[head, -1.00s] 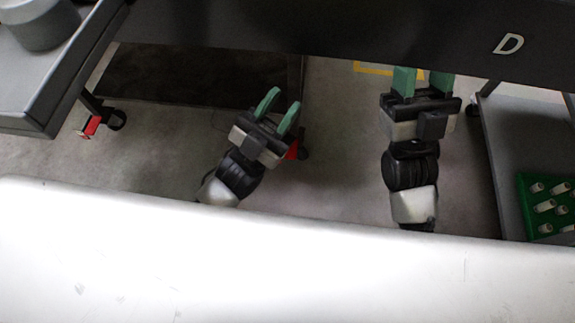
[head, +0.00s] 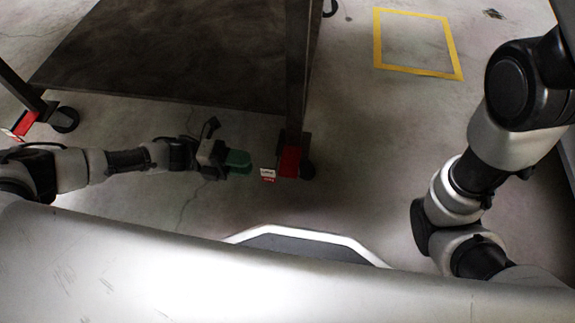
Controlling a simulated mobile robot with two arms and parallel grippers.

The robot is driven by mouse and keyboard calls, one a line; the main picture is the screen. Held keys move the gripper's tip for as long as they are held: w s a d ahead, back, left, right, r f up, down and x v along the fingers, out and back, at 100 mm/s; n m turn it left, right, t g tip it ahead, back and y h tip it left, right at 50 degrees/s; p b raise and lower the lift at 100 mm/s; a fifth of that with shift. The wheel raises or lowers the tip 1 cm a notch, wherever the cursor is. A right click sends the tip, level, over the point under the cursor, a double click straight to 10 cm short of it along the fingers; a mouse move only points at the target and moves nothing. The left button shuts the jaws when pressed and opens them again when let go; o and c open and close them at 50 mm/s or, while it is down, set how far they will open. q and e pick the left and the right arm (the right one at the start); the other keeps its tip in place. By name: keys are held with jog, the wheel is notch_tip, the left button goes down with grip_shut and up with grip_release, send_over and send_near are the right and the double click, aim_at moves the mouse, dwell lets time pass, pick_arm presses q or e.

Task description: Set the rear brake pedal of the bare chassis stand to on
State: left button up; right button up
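A dark stand with a brown lower shelf (head: 165,50) fills the upper left of the head view. A red brake pedal (head: 289,161) sits at the foot of its right leg, beside a black caster (head: 308,170). A small white-and-red tag (head: 267,174) shows just left of that pedal. Another red pedal (head: 26,123) is at the left leg's caster. My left gripper (head: 240,162) reaches in low from the left, its green fingers pointing right at the right-hand pedal, with a small gap. The fingers overlap from this angle, so their opening is unclear. My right gripper is out of view.
A yellow floor outline (head: 418,43) lies at the upper right, with bare concrete around it. The stand's right leg (head: 298,75) rises above the pedal. My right arm is folded at the right edge. Floor right of the pedal is clear.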

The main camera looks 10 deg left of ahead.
aim_at(285, 169)
pick_arm(q)
jog(key=d, duration=1)
jog(key=shift+w+f, duration=0.2)
jog(key=shift+f, duration=0.1)
grip_shut()
